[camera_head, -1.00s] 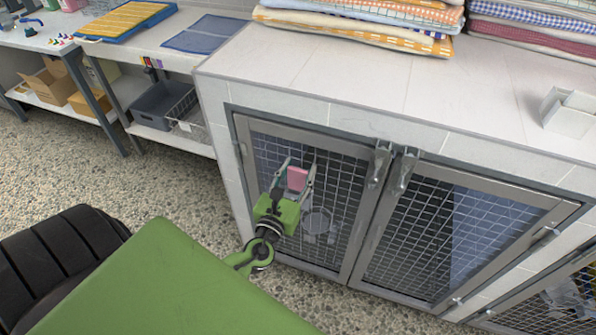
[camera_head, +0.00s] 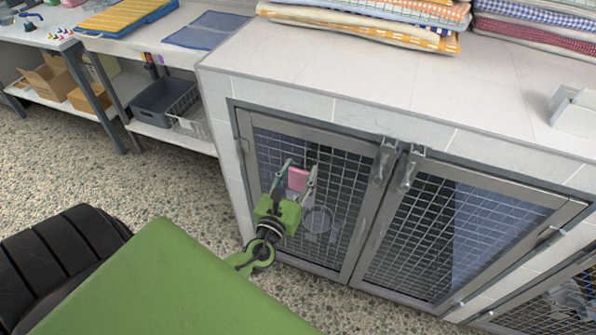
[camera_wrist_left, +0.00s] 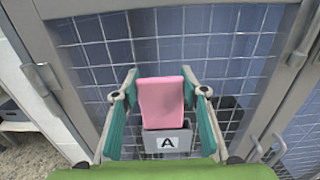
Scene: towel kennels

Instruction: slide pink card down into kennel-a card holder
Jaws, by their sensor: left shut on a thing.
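The pink card (camera_head: 298,179) is upright in front of the left mesh kennel door (camera_head: 340,205). My left gripper (camera_head: 300,167) is shut on it, a finger at each side edge. In the left wrist view the card (camera_wrist_left: 161,100) stands directly above a grey card holder (camera_wrist_left: 183,141) with a label "A" on the door mesh. The card's lower edge meets the holder's top edge; I cannot tell whether it is inside the slot. The holder is hard to make out in the head view. My right gripper is not in view.
A second mesh door (camera_head: 450,235) is to the right, with metal latches (camera_head: 386,160) between the doors. Folded towels (camera_head: 370,22) lie on the tiled top (camera_head: 330,75). A side bench (camera_head: 125,50) with a grey bin (camera_head: 160,100) stands at the left.

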